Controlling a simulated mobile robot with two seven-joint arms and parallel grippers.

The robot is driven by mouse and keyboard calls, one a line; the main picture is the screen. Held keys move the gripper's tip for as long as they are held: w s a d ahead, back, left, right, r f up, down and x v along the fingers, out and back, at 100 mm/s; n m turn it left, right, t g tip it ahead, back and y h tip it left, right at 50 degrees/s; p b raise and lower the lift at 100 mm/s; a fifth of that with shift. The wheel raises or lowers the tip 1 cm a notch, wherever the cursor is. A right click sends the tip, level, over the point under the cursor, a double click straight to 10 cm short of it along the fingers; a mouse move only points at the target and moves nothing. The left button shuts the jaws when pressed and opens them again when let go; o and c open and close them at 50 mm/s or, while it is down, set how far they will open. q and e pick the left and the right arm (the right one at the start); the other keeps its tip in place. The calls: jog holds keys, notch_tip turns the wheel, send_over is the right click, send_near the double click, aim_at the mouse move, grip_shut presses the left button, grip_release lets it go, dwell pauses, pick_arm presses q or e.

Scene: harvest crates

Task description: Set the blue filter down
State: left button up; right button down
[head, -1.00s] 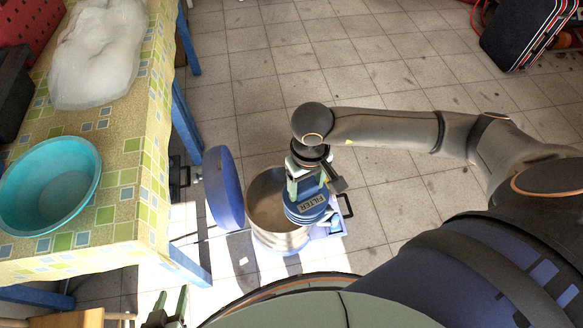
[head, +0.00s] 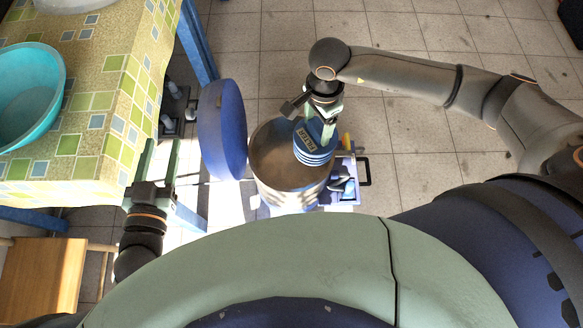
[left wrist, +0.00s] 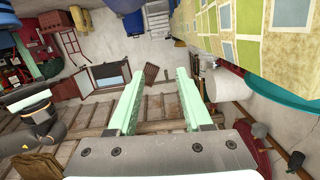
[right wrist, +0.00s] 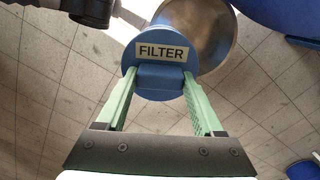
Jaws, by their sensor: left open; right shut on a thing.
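The blue filter (head: 312,148) has a ribbed blue body and a "FILTER" label. My right gripper (head: 325,128) is shut on it and holds it over the right side of an open metal drum (head: 275,165). In the right wrist view the filter (right wrist: 162,55) sits between the fingers of my right gripper (right wrist: 158,88), its label facing the camera, with the drum (right wrist: 208,30) behind it. I cannot tell how high the filter is above the drum. My left gripper (head: 160,165) is open and empty beside the table's edge; it also shows empty in the left wrist view (left wrist: 157,95).
A round blue lid (head: 222,130) stands upright left of the drum. A blue caddy (head: 345,185) with a black handle stands right of it. The tiled-cloth table (head: 100,95) with a turquoise basin (head: 55,100) is at left. A wooden stool (head: 45,275) is at lower left.

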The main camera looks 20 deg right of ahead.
pick_arm(q)
jog(key=s+d+r+m+t+h+b, duration=0.3)
jog(key=s+r+m+t+h+b, duration=0.6)
jog(key=b, duration=1)
notch_tip(320, 180, down, 6)
jog(key=w+g+h+b, duration=0.1)
jog(key=w+g+b, duration=0.1)
jog(key=g+b, duration=0.1)
jog(key=shift+w+d+n+b, duration=0.4)
jog(key=shift+b, duration=0.3)
pick_arm(e)
jog(key=w+a+f+m, duration=0.1)
jog(key=w+f+m, duration=0.1)
jog(key=f+m, duration=0.6)
jog(key=w+a+f+m, duration=0.1)
jog(key=w+f+m, duration=0.1)
jog(key=f+m, duration=0.6)
jog(key=w+a+f+m, duration=0.2)
jog(key=f+m, duration=0.6)
jog(key=f, duration=0.8)
jog(key=shift+w+f, duration=0.2)
jog(key=shift+w, duration=0.3)
